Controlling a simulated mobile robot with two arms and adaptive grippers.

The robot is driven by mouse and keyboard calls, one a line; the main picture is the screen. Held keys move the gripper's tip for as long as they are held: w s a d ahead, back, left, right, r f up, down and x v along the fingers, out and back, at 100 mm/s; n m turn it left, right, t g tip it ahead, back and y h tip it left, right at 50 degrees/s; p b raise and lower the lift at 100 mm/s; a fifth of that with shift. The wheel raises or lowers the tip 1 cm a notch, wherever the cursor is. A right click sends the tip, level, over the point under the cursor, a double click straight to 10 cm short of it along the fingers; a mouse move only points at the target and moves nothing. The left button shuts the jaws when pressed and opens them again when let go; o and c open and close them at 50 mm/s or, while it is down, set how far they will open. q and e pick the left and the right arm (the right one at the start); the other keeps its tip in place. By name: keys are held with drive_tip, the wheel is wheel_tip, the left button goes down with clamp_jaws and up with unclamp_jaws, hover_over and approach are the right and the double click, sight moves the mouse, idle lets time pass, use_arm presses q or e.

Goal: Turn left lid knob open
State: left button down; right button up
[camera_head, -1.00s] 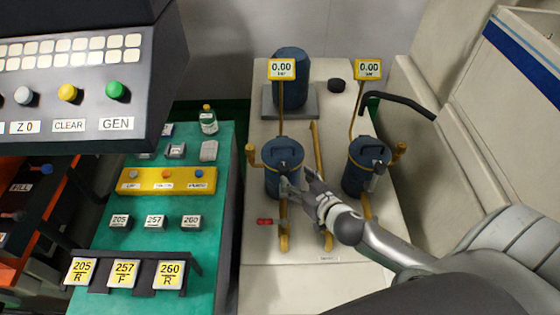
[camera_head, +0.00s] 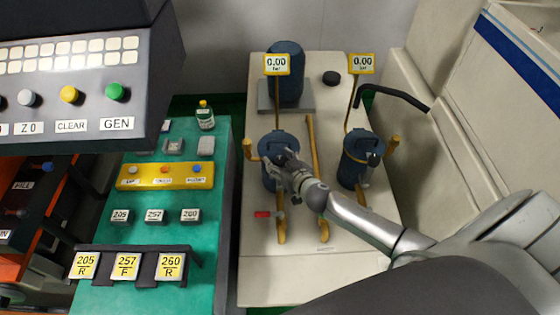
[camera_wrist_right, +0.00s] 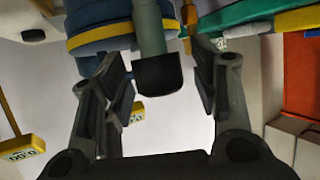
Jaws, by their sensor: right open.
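The left blue canister (camera_head: 267,180) stands on the pale bench, with a blue lid (camera_head: 272,139) and a yellow ring. It also shows in the right wrist view as a blue banded body (camera_wrist_right: 95,30). My right gripper (camera_head: 283,168) is at the front of its lid and covers the knob in the head view. In the right wrist view, the open fingers stand on both sides of a grey-green bar with a dark end, apparently the lid knob (camera_wrist_right: 157,72). Contact is not clear. My left gripper is not in view.
A right blue canister (camera_head: 350,172) with its own knob stands close to my right arm. Yellow pipes (camera_head: 311,145) and gauges reading 0.00 (camera_head: 276,64) rise around the canisters. A green bench (camera_head: 150,232) with buttons lies to the left.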

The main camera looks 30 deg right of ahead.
drive_tip(key=shift+c, duration=0.6)
drive_tip(key=shift+s, duration=0.1)
drive_tip(key=c, duration=0.9)
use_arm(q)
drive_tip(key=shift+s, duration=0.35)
